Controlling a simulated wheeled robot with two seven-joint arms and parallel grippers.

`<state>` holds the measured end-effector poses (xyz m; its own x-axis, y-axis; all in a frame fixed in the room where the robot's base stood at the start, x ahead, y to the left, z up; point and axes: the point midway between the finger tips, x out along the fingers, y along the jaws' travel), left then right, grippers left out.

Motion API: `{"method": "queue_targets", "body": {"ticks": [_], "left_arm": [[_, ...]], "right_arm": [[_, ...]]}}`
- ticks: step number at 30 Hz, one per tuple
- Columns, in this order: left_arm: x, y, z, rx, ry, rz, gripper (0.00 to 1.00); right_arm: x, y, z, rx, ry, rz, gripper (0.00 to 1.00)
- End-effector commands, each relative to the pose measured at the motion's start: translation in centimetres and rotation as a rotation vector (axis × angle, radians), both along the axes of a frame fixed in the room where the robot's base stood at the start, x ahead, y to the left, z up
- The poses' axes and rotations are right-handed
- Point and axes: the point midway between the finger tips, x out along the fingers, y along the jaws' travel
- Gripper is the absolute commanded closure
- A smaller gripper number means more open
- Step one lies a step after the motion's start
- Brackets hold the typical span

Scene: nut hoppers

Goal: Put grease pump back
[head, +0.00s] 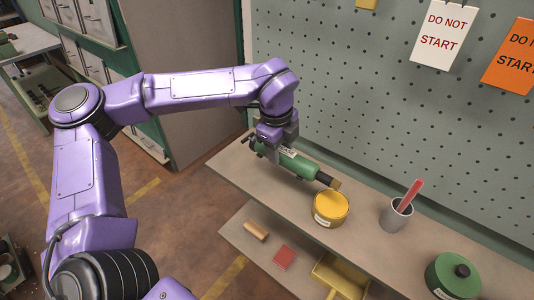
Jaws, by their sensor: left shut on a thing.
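The grease pump (303,167) is a green cylinder with a pale label, dark fittings and a brassy tip at its right end. It lies roughly level, over the left part of the upper shelf. My left gripper (277,147) comes down from above and is shut on the pump's body, hiding part of it. I cannot tell whether the pump touches the shelf. The pump's tip is close beside a yellow tin (331,209). My right gripper is not in view.
On the upper shelf (385,241) stand a grey cup (397,215) with a red stick and a green round container (453,277). The lower shelf holds a tan roll (255,231), a red block (284,257) and a yellow tray (341,276). A pegboard (330,90) rises behind.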

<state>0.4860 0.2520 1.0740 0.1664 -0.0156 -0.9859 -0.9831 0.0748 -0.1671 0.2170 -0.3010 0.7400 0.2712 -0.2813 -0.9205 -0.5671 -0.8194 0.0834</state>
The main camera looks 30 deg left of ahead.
Motion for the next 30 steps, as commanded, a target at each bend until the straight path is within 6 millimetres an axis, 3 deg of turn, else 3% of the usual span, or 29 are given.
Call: {"method": "queue_targets", "body": {"ticks": [1, 3, 9, 15, 20, 26, 27, 29, 30], "left_arm": [[0.6, 1.2, 0.2, -0.003, 0.002, 0.005, 1.0], [1.4, 2.9, -0.9, 0.0, 0.004, 0.002, 1.0], [2.8, 5.6, -5.1, 0.001, 0.002, 0.0, 1.0], [3.4, 7.1, -7.1, 0.002, 0.001, 0.001, 1.0], [3.4, 6.9, -9.7, 0.002, 0.001, 0.0, 1.0], [3.4, 6.9, -10.2, 0.002, -0.002, 0.0, 1.0], [3.3, 6.9, -10.3, 0.002, 0.001, 0.0, 0.49], [3.3, 6.9, -10.3, 0.002, 0.001, 0.0, 0.29], [3.3, 6.9, -10.3, 0.002, 0.001, 0.0, 0.27]], "right_arm": [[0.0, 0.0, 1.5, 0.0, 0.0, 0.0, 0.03], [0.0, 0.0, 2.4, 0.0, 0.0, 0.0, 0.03], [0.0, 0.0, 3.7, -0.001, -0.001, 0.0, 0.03], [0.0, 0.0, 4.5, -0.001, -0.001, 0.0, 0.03], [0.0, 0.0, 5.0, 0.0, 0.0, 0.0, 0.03], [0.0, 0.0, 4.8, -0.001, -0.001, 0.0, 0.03], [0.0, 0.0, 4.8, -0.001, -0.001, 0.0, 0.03], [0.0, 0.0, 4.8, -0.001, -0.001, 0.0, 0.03], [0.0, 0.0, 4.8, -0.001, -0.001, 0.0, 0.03]]}}
